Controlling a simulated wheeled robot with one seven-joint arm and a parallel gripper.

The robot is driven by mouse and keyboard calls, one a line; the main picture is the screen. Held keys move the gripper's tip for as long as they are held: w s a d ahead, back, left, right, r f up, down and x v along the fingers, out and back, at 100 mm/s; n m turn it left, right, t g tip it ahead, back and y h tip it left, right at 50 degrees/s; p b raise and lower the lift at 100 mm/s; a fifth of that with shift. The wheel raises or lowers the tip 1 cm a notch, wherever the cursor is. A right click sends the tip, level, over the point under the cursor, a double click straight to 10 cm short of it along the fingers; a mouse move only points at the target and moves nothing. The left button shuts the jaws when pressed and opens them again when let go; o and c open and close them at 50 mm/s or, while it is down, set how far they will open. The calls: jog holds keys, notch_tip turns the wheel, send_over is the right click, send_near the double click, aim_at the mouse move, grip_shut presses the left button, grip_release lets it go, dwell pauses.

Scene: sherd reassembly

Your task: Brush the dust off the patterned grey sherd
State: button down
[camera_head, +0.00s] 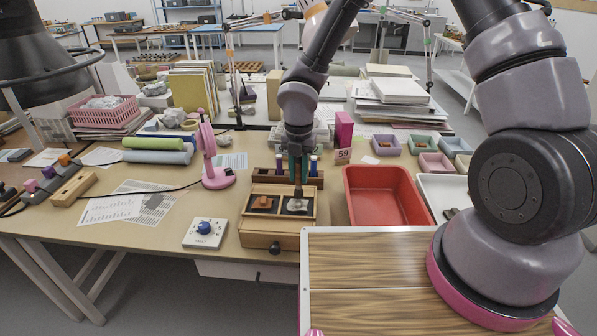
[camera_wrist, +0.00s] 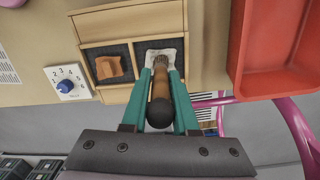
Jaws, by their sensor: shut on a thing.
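My gripper (camera_head: 298,167), with teal fingers, is shut on a brush (camera_head: 299,190) with a dark brown handle. It points down over the wooden tray (camera_head: 251,222). In the wrist view the brush (camera_wrist: 160,108) lies between the fingers of my gripper (camera_wrist: 160,76), its bristle end over the grey sherd (camera_wrist: 178,48). The grey sherd (camera_head: 294,207) lies in the tray's right compartment and looks pale. Its pattern is hard to make out, and the brush partly covers it. I cannot tell whether the bristles touch it.
An orange-brown sherd (camera_head: 262,203) lies in the left compartment. A red bin (camera_head: 384,196) stands to the right and a white dial box (camera_head: 205,233) to the left. A pink stand (camera_head: 213,160) is behind the dial box. A rack with small bottles (camera_head: 313,165) stands behind the tray.

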jog(key=shift+f, duration=0.25)
